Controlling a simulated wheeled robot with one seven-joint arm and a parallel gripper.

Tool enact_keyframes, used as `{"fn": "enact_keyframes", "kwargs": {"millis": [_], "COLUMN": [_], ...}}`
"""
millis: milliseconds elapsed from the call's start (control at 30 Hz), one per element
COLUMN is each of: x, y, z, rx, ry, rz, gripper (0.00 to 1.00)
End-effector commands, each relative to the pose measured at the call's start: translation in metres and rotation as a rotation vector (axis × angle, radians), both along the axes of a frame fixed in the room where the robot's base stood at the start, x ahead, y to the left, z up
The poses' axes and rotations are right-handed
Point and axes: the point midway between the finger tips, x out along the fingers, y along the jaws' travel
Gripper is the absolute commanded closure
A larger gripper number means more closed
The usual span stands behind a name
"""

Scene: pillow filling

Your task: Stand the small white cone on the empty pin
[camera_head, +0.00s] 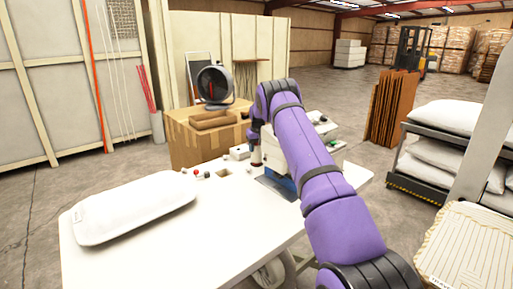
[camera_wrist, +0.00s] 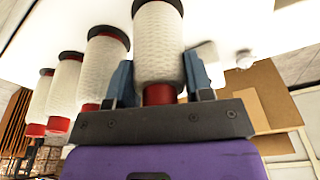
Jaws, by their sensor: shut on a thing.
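My gripper (camera_wrist: 160,82) has its two blue-grey fingers closed on either side of a small white cone (camera_wrist: 158,42). The cone has a woven white surface, a dark cap at one end and a red end by the gripper. In the head view my gripper (camera_head: 255,148) is over the far part of the white table, and my purple arm hides much of that area. Several similar white cones (camera_wrist: 108,62) stand in a row to the left in the wrist view. I cannot make out an empty pin for certain in either view.
A large white pillow (camera_head: 134,207) lies on the left of the white table (camera_head: 230,235). Small red and white items (camera_head: 196,172) lie near its far edge. A cardboard box (camera_head: 190,145) stands behind it. A small round pale knob (camera_wrist: 244,59) shows in the wrist view.

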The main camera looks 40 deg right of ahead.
Motion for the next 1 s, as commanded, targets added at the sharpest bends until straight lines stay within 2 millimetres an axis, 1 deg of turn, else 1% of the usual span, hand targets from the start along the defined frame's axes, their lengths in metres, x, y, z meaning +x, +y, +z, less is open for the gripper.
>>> {"fn": "enact_keyframes", "kwargs": {"millis": [233, 267, 300, 367, 667, 1000], "x": [0.0, 0.0, 0.0, 0.0, 0.0, 0.0], "y": [0.0, 0.0, 0.0, 0.0, 0.0, 0.0], "z": [-0.001, -0.001, -0.001, -0.001, 0.0, 0.019], "rx": [0.0, 0.0, 0.0, 0.0, 0.0, 0.0], "ry": [0.0, 0.0, 0.0, 0.0, 0.0, -0.001], "rz": [0.0, 0.0, 0.0, 0.0, 0.0, 0.0], "gripper": [0.8, 0.46, 0.37, 0.23, 0.23, 0.23]}}
